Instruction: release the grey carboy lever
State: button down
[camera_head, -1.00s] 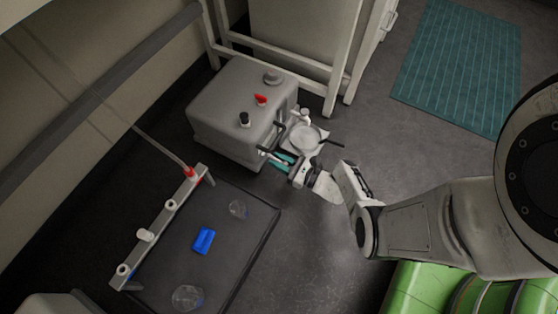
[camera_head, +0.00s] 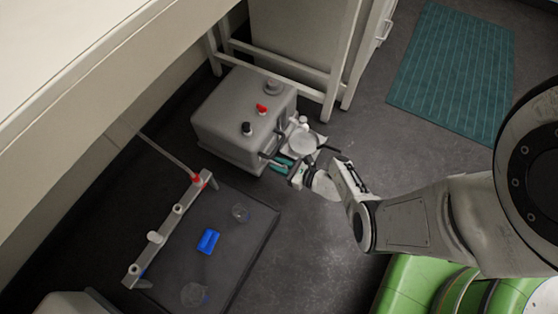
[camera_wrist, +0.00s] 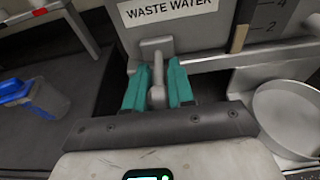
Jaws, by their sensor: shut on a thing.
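The grey carboy (camera_head: 228,128) is a boxy tank on the floor against the bench frame. In the wrist view its front carries a "WASTE WATER" label (camera_wrist: 168,8) and a level scale. Its grey lever (camera_wrist: 157,72) hangs below the label, upright, between my teal fingers. My gripper (camera_head: 281,163) is at the carboy's lower front right side, and its fingers also show in the wrist view (camera_wrist: 158,88). It is shut on the lever. The lever's lower end is partly hidden by the fingers and my wrist.
A round white dish (camera_wrist: 291,112) stands close on the right of my gripper. A dark mat (camera_head: 255,240) on the left holds a blue object (camera_head: 208,241), clear vessels and a manifold bar (camera_head: 168,222). Bench legs (camera_head: 335,75) stand behind. Open floor lies in front.

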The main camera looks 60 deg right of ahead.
notch_tip(320, 180, up, 2)
jog(key=g+p, duration=0.3)
jog(key=p, duration=0.3)
jog(key=shift+r+p, duration=0.1)
jog(key=shift+p, duration=0.25)
jog(key=shift+w+r+g+p, duration=0.1)
jog(key=shift+w+g+p, duration=0.05)
jog(key=shift+g+p, duration=0.85)
jog(key=shift+p, duration=0.35)
jog(key=shift+g, duration=0.3)
jog(key=c, duration=1)
grip_release()
jog(key=shift+o, duration=0.2)
